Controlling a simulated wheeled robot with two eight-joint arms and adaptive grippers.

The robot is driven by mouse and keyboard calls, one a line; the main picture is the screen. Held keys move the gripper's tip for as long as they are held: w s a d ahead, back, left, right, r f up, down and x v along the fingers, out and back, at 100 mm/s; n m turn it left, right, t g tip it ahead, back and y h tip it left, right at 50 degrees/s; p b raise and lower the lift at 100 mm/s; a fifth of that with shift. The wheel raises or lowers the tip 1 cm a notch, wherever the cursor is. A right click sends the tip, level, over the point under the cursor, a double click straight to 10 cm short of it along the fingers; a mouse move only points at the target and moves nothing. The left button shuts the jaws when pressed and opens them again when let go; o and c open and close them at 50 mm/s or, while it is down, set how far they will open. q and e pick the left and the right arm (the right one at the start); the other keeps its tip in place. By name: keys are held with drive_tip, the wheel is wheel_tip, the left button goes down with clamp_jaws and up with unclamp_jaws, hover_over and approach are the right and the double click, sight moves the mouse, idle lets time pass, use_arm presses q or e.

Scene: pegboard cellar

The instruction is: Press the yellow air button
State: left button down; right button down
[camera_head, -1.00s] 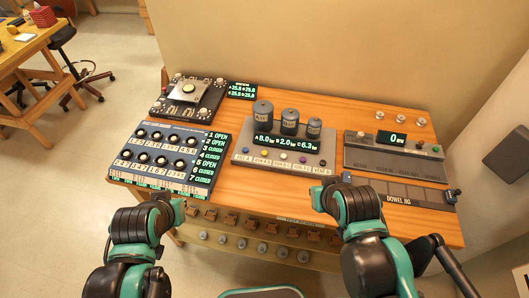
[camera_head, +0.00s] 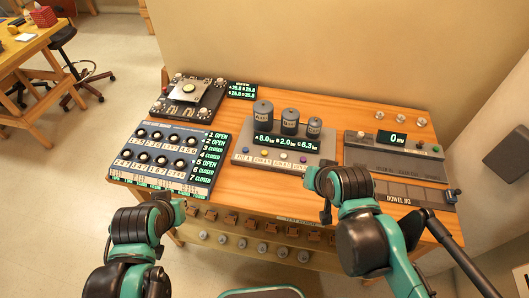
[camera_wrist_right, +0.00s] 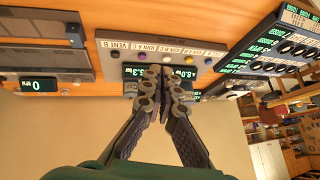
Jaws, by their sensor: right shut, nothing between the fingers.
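A yellow button (camera_head: 284,156) sits in the button row on the front of the grey canister panel (camera_head: 327,158). My right gripper (camera_head: 311,184) is in front of the panel's right front corner, apart from the button. In the right wrist view its fingers (camera_wrist_right: 165,74) are shut and empty. My left gripper (camera_head: 179,211) hangs at the bench's front left edge, far from the button. Its fingers are too small to judge.
Grey canisters (camera_head: 263,113) stand behind. A knob panel (camera_head: 170,155) is left; a grey console (camera_head: 390,160) and dowel jig (camera_head: 395,193) are right. Bare wood lies in front of the panel.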

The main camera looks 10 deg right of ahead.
drive_tip(key=w+a+m+y, duration=0.2)
drive_tip(key=w+a+m, duration=0.3)
drive_tip(key=w+m, duration=0.55)
drive_tip(key=m+t+y, duration=0.1)
drive_tip(key=m, duration=0.8)
hover_over(265, 154)
wheel_tip(265, 154, down, 4)
drive_tip(key=shift+r+n, duration=0.25)
drive_tip(key=shift+f+b, duration=0.1)
drive_tip(key=shift+b, duration=0.2)
wheel_tip(265, 154, down, 9)
drive_tip(key=b, duration=0.7)
drive_tip(key=shift+r, duration=0.2)
drive_tip(key=shift+f+b, duration=0.3)
drive_tip(key=shift+f, duration=0.1)
